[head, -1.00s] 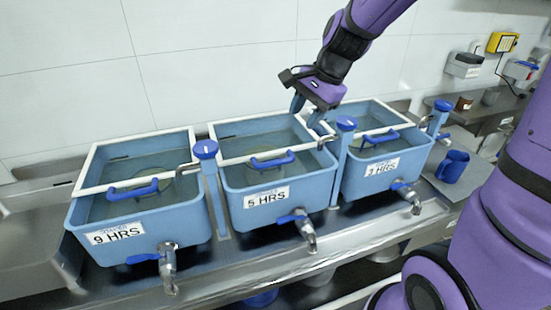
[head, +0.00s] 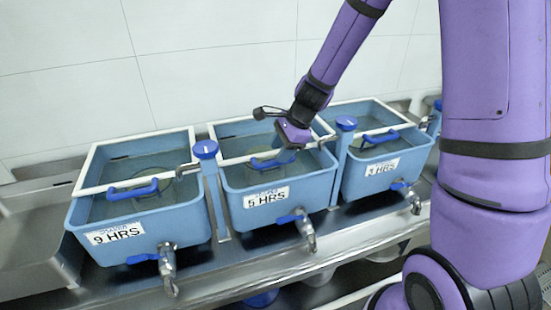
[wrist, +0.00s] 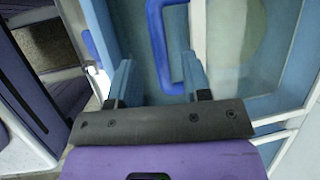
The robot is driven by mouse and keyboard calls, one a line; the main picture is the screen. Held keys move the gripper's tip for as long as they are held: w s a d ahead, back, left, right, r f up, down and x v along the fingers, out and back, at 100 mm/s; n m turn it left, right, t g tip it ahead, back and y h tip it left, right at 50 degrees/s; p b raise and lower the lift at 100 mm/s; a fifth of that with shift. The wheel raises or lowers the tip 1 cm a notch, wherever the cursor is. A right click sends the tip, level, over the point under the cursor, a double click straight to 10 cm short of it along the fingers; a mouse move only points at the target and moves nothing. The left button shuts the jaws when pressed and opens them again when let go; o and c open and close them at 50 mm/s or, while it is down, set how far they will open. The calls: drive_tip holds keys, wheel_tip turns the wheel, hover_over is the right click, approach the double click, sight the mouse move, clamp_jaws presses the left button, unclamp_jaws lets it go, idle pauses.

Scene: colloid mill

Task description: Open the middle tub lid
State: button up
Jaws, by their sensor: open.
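The middle tub (head: 232,204) is light blue and labelled 5 HRS. Its clear lid with a white frame lies flat and closed on top. The lid's blue handle (head: 262,164) is partly behind my gripper (head: 291,146), which is low over the lid's right side. In the wrist view my gripper (wrist: 158,72) is open. The blue handle (wrist: 158,38) shows in the gap between the two fingers, with its lower bend near them. I cannot tell whether the fingers touch it.
The 9 HRS tub (head: 190,222) stands to the left and a third tub (head: 354,183) to the right, both with closed lids. Blue-capped posts (head: 205,149) rise between tubs. Taps with blue levers stick out in front. A tiled wall stands behind.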

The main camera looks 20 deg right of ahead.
sight(274, 161)
drive_tip(key=shift+x, duration=1.85)
clamp_jaws()
